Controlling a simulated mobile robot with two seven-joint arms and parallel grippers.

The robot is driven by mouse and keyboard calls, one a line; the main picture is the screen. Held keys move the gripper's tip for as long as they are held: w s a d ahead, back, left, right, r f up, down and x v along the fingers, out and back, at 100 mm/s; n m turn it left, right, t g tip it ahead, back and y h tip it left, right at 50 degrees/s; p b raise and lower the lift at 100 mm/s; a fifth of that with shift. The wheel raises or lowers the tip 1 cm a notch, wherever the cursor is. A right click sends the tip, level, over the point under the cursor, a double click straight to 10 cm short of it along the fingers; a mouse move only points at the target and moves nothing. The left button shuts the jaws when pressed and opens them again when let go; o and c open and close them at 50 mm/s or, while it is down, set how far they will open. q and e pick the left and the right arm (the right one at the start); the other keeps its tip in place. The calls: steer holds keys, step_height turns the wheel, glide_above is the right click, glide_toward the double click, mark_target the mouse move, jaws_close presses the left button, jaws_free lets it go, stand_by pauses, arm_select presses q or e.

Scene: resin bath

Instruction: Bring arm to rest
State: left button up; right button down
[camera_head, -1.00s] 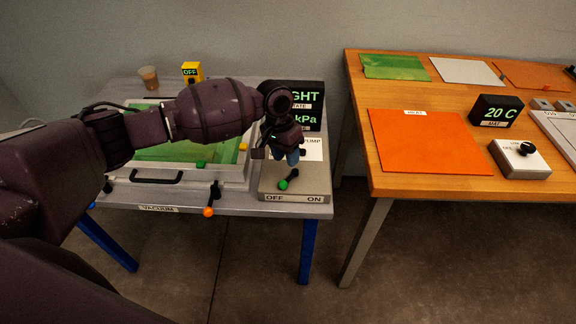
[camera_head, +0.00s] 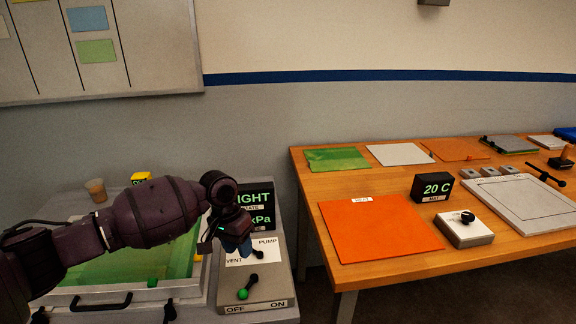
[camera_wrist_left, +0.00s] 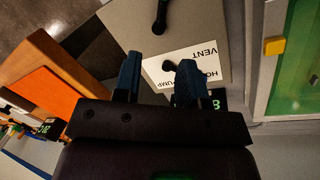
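My left arm reaches in from the left in the head view. Its dark gripper with blue fingers (camera_head: 236,245) hangs above the grey control panel (camera_head: 285,285), near the PUMP and VENT label. In the left wrist view the two blue fingers (camera_wrist_left: 159,75) stand apart with nothing between them, so the gripper is open and empty. My right gripper is in neither view.
The vacuum box (camera_head: 186,291) with a green inside lies under my left arm. A kPa display (camera_head: 262,218) stands close behind the gripper. To the right, a wooden table (camera_head: 400,190) holds an orange mat (camera_head: 375,228), a 20 C display (camera_head: 432,187) and a knob box (camera_head: 466,234).

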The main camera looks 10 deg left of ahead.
arm_select(q)
steer(key=w+d+r+m+t+h, duration=0.5)
steer(key=w+d+r+t, duration=0.1)
steer(key=d+t, duration=0.35)
steer(key=s+a+f+n+y, duration=0.2)
steer(key=s+a+f, duration=0.3)
steer(key=s, duration=0.6)
steer(key=s+a+f+n+t+y, duration=0.1)
steer(key=s+a+f+n+y, duration=0.1)
steer(key=s+a+f, duration=0.4)
steer(key=s+a+f+n+t+y, duration=0.1)
steer(key=s+a+f+n+y, duration=0.2)
steer(key=s+f, duration=0.9)
steer(key=s+a+n, duration=0.1)
steer(key=s+a, duration=0.2)
steer(key=s, duration=0.3)
steer(key=shift+s+a, duration=0.15)
steer(key=shift+a, duration=0.1)
steer(key=shift+t, duration=0.25)
steer(key=shift+f, duration=0.1)
